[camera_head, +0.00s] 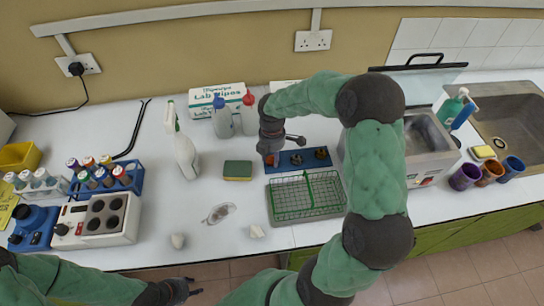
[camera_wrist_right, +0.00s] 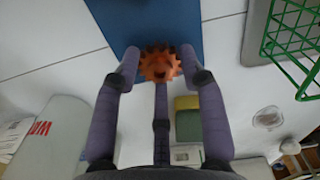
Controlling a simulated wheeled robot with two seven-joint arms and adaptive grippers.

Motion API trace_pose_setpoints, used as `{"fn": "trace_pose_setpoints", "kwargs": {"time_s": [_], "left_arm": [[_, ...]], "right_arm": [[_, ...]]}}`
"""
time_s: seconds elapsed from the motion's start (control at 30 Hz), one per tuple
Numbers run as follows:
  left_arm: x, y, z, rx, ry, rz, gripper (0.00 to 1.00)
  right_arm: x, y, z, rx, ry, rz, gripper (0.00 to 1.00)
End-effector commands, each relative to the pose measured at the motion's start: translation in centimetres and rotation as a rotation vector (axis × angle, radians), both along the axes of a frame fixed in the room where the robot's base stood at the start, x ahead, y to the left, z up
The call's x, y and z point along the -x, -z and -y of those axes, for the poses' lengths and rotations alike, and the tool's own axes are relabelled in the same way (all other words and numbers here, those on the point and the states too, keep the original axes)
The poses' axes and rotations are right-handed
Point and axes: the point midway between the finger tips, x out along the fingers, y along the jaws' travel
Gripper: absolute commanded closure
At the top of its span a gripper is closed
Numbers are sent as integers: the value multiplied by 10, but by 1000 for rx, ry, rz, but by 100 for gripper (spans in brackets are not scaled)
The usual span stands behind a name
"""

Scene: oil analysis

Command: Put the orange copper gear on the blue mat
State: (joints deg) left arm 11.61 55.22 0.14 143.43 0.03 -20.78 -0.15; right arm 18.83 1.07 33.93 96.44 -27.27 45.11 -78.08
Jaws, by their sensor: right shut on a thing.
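The orange copper gear (camera_wrist_right: 160,65) is held between the fingertips of my right gripper (camera_wrist_right: 160,62), which is shut on it. In the head view the right gripper (camera_head: 271,158) is at the left end of the blue mat (camera_head: 297,168), and only a little orange shows there. In the wrist view the gear overlaps the edge of the blue mat (camera_wrist_right: 158,22); I cannot tell if it touches it. Two dark gears (camera_head: 296,159) (camera_head: 321,153) sit on the mat. My left gripper (camera_head: 190,287) is low at the table's front edge, small and partly cut off, with no visible object.
A green wire basket (camera_head: 306,196) stands just in front of the mat. A green and yellow sponge (camera_head: 238,170) lies to the left, with a spray bottle (camera_head: 184,152) beyond it. Wash bottles (camera_head: 222,117) stand behind. A metal bath (camera_head: 425,135) is to the right.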

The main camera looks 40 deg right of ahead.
Motion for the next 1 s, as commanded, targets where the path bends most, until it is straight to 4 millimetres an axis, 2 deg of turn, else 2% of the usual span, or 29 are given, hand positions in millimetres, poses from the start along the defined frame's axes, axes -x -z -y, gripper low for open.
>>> {"fn": "trace_pose_setpoints", "kwargs": {"time_s": [0.2,0.23,0.3,0.6,0.73,0.87,1.0], "left_arm": [[0,2,0,0,0,0,60],[0,1,0,0,0,0,60],[0,1,0,0,0,0,60],[0,1,0,0,0,0,60],[0,-2,0,0,0,0,60],[0,-8,0,0,0,0,60],[0,-16,0,0,0,0,60]], "right_arm": [[0,4,0,0,0,0,97],[0,3,0,0,0,0,50],[0,3,0,0,0,-1,35],[0,3,0,0,0,-1,35],[0,-5,0,0,1,1,35],[-1,-24,0,1,2,3,35],[-1,-53,0,1,1,4,35]]}}
